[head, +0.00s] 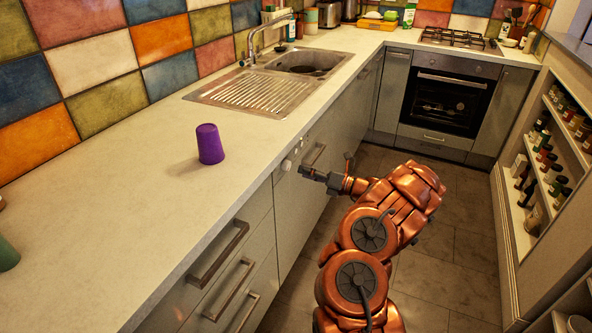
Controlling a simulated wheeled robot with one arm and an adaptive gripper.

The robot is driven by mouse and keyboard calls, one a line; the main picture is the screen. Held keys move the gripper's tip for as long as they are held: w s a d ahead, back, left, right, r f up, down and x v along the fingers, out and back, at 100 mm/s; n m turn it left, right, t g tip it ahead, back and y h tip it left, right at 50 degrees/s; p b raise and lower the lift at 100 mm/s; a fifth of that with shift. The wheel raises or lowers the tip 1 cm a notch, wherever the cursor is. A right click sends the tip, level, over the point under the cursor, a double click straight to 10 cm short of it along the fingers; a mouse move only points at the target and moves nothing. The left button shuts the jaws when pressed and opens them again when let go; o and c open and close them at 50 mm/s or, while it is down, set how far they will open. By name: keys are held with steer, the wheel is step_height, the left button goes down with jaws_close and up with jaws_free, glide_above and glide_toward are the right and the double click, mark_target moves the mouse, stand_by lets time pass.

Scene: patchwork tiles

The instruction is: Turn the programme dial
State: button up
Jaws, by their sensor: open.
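The programme dial (287,165) is a small round pale knob on the front of a grey appliance panel, just under the counter edge. My gripper (303,172) is at the end of my copper-coloured arm, close to the right of the dial and pointing toward it. Its jaws are open and look empty. They are small in this view, and I cannot tell whether a fingertip touches the dial.
A purple cup (210,144) stands upside down on the counter (130,225) above. Drawer handles (219,254) stick out at lower left. Open floor (430,265) lies right, before a bottle shelf (541,165).

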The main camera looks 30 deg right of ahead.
steer(key=v, duration=0.6)
steer(key=shift+s+d, duration=0.15)
steer(key=shift+s, duration=0.15)
